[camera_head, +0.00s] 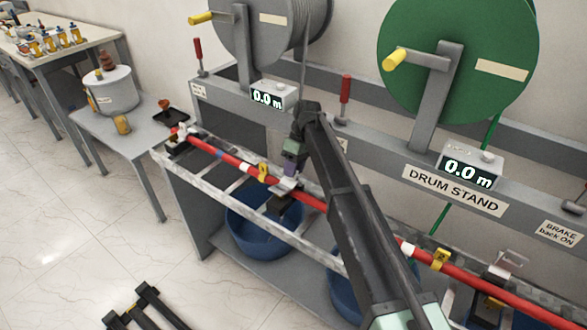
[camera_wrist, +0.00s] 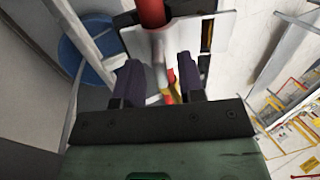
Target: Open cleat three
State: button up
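A red cable (camera_head: 235,160) runs along a pale metal rail through several cleats. My gripper (camera_head: 289,170) is down over the middle cleat (camera_head: 287,186), left of centre on the rail. In the wrist view, my gripper (camera_wrist: 160,82) is open, with its two dark fingers apart. Part of the red cable (camera_wrist: 152,14), a pale metal cleat plate (camera_wrist: 215,32) and a narrow grey piece (camera_wrist: 159,60) show by and between them. I cannot tell whether the fingers touch that piece. Another cleat (camera_head: 508,262) at right has a raised metal flap. No cleat number is legible.
The drum stand (camera_head: 455,190) carries a grey drum (camera_head: 262,30) and a green drum (camera_head: 455,55) behind the rail. Yellow tags (camera_head: 263,172) mark the cable. Blue tubs (camera_head: 262,235) stand beneath.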

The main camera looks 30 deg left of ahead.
jog(key=p+v, duration=0.8)
jog(key=v, duration=0.2)
jog(key=shift+p, duration=0.35)
jog(key=shift+o, duration=0.2)
jog(key=shift+r, duration=0.1)
